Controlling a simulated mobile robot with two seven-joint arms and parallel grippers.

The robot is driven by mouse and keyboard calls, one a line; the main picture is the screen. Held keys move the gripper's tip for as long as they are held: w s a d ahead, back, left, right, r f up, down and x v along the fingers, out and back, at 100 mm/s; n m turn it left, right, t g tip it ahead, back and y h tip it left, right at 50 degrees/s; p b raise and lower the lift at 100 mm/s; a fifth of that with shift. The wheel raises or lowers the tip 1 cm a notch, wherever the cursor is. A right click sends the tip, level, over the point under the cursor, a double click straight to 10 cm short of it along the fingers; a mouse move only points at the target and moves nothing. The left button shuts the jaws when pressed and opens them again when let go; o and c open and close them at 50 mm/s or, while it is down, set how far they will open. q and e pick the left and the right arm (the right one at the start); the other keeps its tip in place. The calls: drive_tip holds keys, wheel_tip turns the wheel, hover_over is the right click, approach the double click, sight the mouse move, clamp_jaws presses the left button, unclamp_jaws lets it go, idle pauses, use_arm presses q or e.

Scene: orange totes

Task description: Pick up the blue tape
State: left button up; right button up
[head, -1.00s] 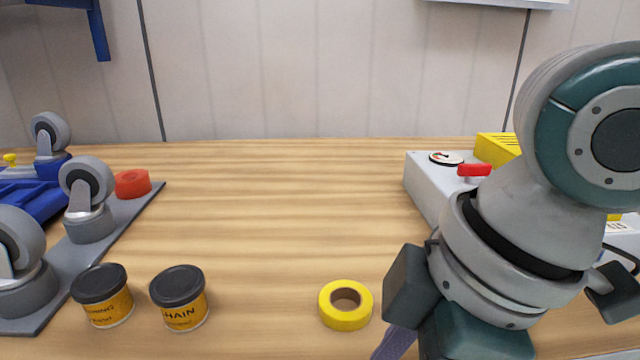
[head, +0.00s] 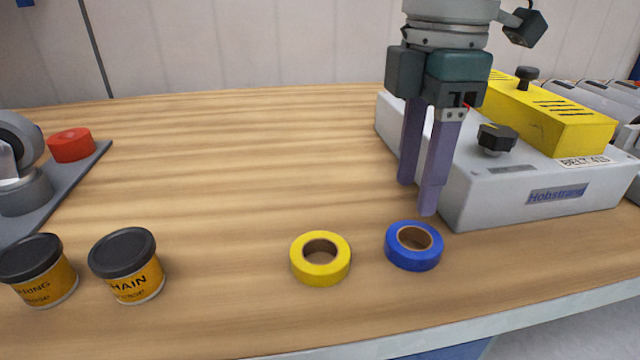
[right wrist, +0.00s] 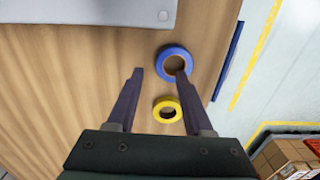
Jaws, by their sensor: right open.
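The blue tape (head: 413,259) is a roll lying flat on the wooden table near its front edge, right of the yellow tape roll (head: 320,272). My right gripper (head: 419,199) is open and empty, pointing down just behind the blue tape in the head view. In the right wrist view, the blue tape (right wrist: 161,64) lies beyond the fingertips, with the right-hand finger overlapping part of it. The gripper (right wrist: 159,72) appears to be above the table, not around the tape. My left gripper is not in view.
A grey machine (head: 545,192) with a yellow cover (head: 560,125) stands right of the gripper. Two black-lidded cans (head: 128,265) stand at front left. A grey board (head: 75,183) with a caster and red disc (head: 72,145) lies at left. The table's middle is clear.

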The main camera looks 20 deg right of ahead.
sight(407, 224)
wheel_tip(407, 224, down, 5)
drive_tip(key=shift+a+f+b, duration=0.1)
drive_tip(key=shift+a+b, duration=0.05)
drive_tip(key=shift+b, duration=0.4)
clamp_jaws()
